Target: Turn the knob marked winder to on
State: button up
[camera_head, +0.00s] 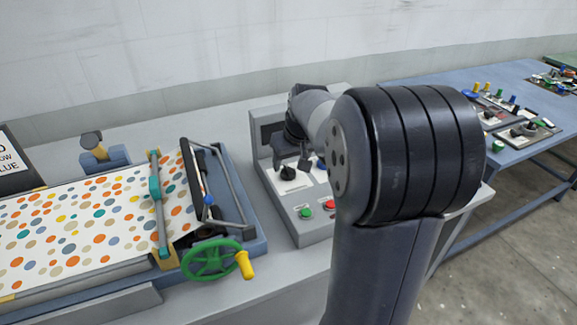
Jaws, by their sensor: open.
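A grey control box (307,229) stands on the bench near the middle of the view. A black knob (288,173) sits on a pale plate on its sloping panel. I cannot read any marking, so I cannot tell whether this is the winder knob or which way it is set. My gripper (292,160) is open, just above and around the black knob; I cannot tell whether it touches it. A blue part (321,163) shows to the right of the knob. My arm hides the right side of the panel.
A green button (306,213) and a red button (331,204) sit low on the box. To the left is a press with a dotted sheet (80,220) and a green handwheel (210,260). A blue table (420,95) with control panels stands at right.

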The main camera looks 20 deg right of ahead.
aim_at(288, 168)
jog(key=shift+x, duration=1.9)
jog(key=shift+c, duration=0.5)
jog(key=c, duration=0.9)
